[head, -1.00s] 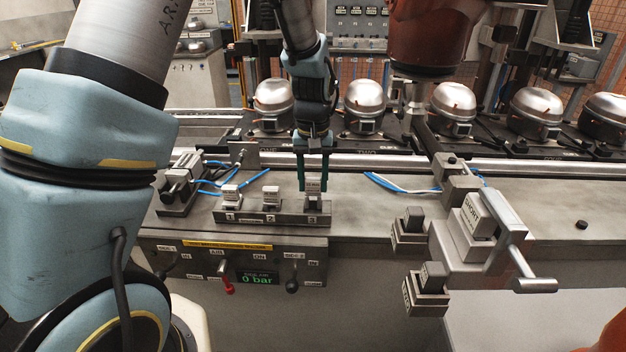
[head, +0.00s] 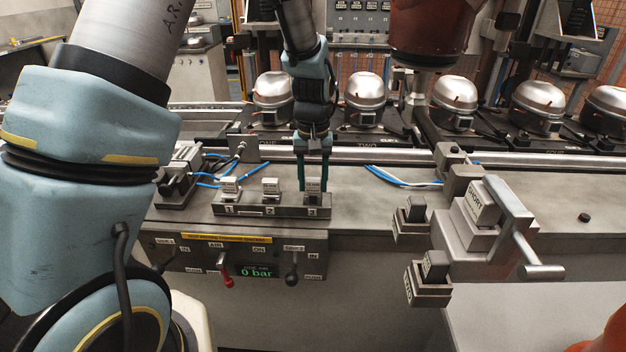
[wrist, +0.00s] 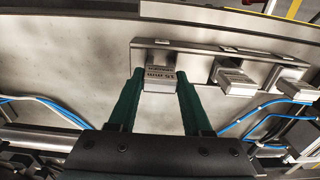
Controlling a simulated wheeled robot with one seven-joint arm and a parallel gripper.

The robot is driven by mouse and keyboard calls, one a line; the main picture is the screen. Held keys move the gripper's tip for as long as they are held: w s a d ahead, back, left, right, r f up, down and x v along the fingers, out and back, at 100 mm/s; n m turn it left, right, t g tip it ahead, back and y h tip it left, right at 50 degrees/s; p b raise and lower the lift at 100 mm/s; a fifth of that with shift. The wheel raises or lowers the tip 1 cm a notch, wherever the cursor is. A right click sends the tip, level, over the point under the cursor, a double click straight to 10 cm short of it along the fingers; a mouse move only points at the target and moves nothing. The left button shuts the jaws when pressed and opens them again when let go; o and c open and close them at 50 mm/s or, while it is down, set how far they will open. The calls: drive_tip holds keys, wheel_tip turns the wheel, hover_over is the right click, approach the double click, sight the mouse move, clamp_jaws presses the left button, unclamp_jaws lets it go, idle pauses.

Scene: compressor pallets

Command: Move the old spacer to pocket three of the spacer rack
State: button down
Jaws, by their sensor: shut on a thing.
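My gripper (head: 313,186) is shut on a small grey block-shaped spacer (head: 313,185) with a printed label. The spacer is upright at pocket three, the right end of the spacer rack (head: 290,212). Its lower end appears in or right at the pocket; I cannot tell if it is fully seated. In the wrist view the spacer (wrist: 160,78) sits between the two green fingertips, against the rack (wrist: 195,55). Two similar labelled blocks stand in the rack at pocket one (head: 229,187) and pocket two (head: 270,188).
A clamp fixture (head: 185,165) with blue hoses stands left of the rack. A control panel (head: 240,258) reading 0 bar is below it. A vise-like fixture (head: 480,235) and two dark blocks in holders stand to the right. Compressors (head: 366,92) line the back.

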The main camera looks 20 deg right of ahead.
drive_tip(key=shift+f, duration=0.25)
drive_tip(key=shift+c, duration=1.3)
unclamp_jaws()
drive_tip(key=shift+r, duration=0.1)
wheel_tip(320, 180, up, 11)
drive_tip(key=shift+f+b, duration=0.2)
drive_tip(key=shift+b, duration=0.85)
